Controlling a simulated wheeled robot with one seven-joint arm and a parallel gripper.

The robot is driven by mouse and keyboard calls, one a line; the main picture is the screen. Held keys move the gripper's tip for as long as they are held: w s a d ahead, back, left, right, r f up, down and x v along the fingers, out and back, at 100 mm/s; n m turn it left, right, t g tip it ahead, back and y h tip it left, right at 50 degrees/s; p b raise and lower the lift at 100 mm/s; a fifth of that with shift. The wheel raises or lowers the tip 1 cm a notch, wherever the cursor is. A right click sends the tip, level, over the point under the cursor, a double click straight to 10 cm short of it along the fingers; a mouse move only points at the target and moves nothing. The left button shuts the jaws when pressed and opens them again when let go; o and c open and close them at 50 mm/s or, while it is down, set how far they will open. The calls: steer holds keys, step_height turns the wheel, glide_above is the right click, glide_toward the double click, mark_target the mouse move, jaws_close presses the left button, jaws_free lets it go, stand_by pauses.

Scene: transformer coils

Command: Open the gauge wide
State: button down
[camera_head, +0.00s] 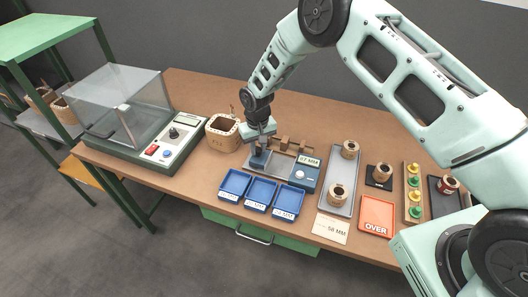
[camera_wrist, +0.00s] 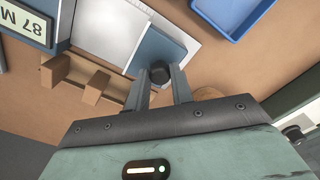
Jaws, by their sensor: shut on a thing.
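The gauge stands on the table in the head view, with a pale bed, a blue-grey block with a display (camera_head: 307,162) at its right end and a blue sliding jaw (camera_head: 258,161) at its left end. The display seems to read 87 MM. A wide gap lies between jaw and block. My gripper (camera_head: 261,141) is over the left end. In the wrist view my gripper (camera_wrist: 161,88) is shut on the dark round knob (camera_wrist: 160,70) of the blue jaw (camera_wrist: 158,46). The gauge bed shows empty there.
Brown wooden blocks (camera_wrist: 92,86) stand close behind the gauge. Blue trays (camera_head: 261,192) lie in front. A wooden pot (camera_head: 222,134) and a glass-covered tester (camera_head: 128,115) are to the left. A grey tray (camera_head: 339,190) with coils and an orange OVER tray (camera_head: 377,214) are to the right.

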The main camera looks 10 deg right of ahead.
mark_target(258, 149)
steer(key=c, duration=1.2)
jaws_free()
steer(key=shift+r, duration=0.15)
step_height(258, 149, up, 17)
steer(key=b, duration=0.4)
steer(key=shift+b, duration=0.35)
steer(key=shift+r, duration=0.1)
